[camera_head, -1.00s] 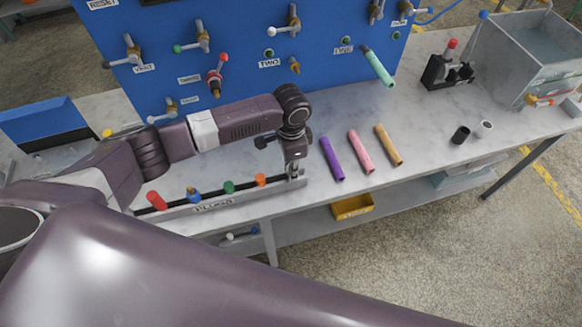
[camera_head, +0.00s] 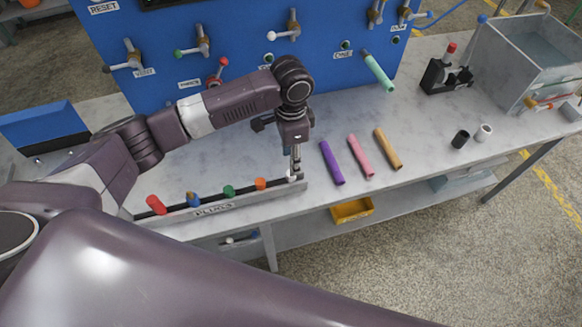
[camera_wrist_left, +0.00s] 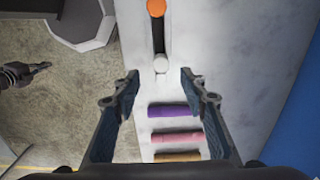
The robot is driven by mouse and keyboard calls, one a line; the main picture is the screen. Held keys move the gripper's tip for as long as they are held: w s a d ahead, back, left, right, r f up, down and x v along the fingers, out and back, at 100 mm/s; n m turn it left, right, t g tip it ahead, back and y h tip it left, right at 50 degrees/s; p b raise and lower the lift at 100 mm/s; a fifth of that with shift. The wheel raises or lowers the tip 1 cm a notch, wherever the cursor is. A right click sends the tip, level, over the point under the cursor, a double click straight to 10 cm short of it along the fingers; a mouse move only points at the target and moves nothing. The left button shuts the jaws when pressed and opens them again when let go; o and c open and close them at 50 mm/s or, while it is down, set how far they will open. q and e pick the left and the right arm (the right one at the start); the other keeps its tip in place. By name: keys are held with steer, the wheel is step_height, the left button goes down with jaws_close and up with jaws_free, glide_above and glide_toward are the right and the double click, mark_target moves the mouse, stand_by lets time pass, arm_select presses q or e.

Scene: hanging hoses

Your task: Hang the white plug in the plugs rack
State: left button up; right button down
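The plugs rack (camera_head: 235,205) is a long grey bar with a dark slot along the bench's front edge. The white plug (camera_head: 292,178) stands in the slot at the rack's right end, beside the orange plug. In the left wrist view the white plug (camera_wrist_left: 161,64) sits at the end of the slot, between and slightly beyond the fingertips. My left gripper (camera_head: 295,168) points down above it. In the left wrist view my left gripper (camera_wrist_left: 160,78) is open, with bare gaps between both fingers and the plug. A dark gripper, seemingly my right (camera_wrist_left: 42,67), shows small at the left edge.
Red (camera_head: 156,204), blue (camera_head: 193,199), green (camera_head: 229,191) and orange (camera_head: 261,184) plugs stand in the rack. Purple (camera_head: 332,163), pink (camera_head: 360,157) and tan (camera_head: 388,149) tubes lie to its right. The blue panel (camera_head: 240,35) with valves stands behind.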

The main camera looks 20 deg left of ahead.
arm_select(q)
step_height(320, 180, up, 4)
stand_by(0.6)
